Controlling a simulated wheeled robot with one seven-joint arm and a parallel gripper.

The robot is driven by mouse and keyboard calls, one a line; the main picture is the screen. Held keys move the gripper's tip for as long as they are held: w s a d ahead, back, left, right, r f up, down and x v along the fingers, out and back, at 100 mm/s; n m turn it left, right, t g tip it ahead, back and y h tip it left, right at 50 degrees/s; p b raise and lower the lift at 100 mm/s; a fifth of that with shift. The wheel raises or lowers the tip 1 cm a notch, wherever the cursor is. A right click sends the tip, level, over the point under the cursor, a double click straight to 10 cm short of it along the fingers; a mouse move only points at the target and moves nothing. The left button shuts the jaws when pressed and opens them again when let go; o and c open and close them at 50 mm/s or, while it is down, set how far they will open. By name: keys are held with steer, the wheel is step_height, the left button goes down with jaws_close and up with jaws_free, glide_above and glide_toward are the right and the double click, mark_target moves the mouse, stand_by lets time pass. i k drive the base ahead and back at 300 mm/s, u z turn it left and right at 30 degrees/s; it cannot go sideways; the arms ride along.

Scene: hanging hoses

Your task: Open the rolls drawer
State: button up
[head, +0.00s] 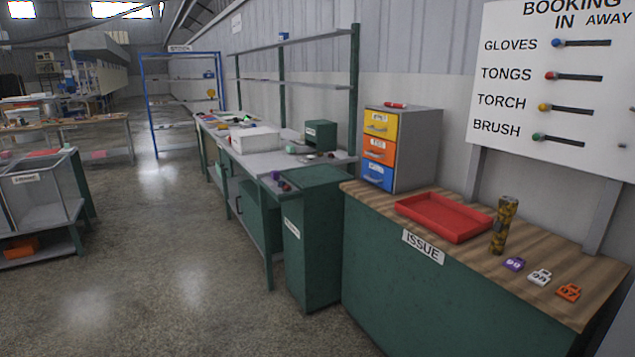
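A small grey drawer unit (420,140) stands at the back left of the wood-topped issue counter. It has a yellow top drawer (381,125), an orange middle drawer (379,150) and a blue bottom drawer (377,175). Each drawer front has a white label and a handle. The labels are too small to read, so I cannot tell which is the rolls drawer. All three drawers look shut. A small red object (395,105) lies on top of the unit. My gripper is not in view.
On the issue counter (480,252) are a red tray (444,216), a camouflage-patterned torch (504,225) and several coloured numbered tags (540,277). A green cabinet (318,240) stands left of the counter. Bare floor (180,240) is open at the left front.

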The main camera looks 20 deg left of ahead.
mark_target(382, 176)
steer(key=u, duration=0.7)
steer(key=i, duration=1.6)
steer(key=u, duration=0.2)
